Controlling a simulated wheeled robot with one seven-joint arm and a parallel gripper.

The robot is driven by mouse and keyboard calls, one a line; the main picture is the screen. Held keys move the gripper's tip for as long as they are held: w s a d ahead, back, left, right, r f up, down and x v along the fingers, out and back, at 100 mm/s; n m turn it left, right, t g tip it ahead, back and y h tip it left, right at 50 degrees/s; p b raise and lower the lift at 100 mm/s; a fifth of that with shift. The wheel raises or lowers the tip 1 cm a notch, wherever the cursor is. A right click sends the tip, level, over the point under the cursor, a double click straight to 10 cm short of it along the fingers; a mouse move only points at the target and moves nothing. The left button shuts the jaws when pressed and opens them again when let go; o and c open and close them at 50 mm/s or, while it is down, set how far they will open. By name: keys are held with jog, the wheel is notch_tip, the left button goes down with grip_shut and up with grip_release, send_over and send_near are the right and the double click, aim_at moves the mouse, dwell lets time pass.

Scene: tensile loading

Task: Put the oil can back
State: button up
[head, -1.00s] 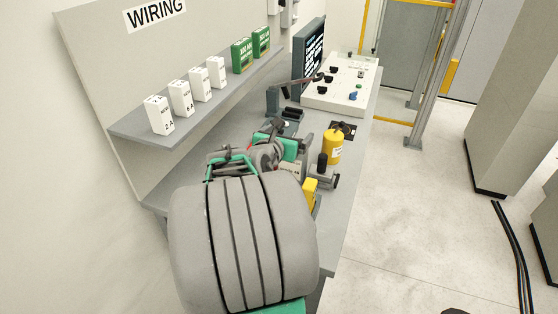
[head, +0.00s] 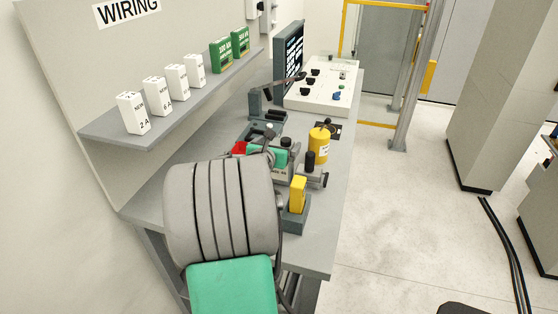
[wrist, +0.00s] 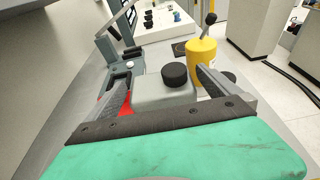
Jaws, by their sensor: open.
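The oil can (head: 319,147) is a yellow cylinder with a pale label and a dark top. It stands upright on the bench, right of and beyond my gripper. A dark square plate (head: 335,131) lies behind it, partly hidden by the can. In the wrist view the can (wrist: 201,63) shows just beyond my right finger, outside the jaws. My gripper (wrist: 165,78) is open and holds nothing visible. A grey block with a black knob (wrist: 175,75) shows between its fingers.
A yellow-topped piece in a grey holder (head: 297,196) and a small vise-like device (head: 311,172) stand near the bench's right edge. A white control panel (head: 318,88) and a monitor (head: 288,60) stand at the far end. A shelf (head: 110,134) with boxes runs along the left.

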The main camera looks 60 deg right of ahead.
jog(key=shift+w+d+f, duration=0.1)
jog(key=shift+d+f, duration=0.15)
jog(key=shift+d, duration=0.35)
jog(key=shift+a, duration=0.1)
jog(key=shift+c, duration=0.3)
jog(key=c, duration=1.8)
jog(key=shift+r, duration=0.25)
jog(key=shift+c, duration=0.5)
jog(key=shift+r, duration=0.1)
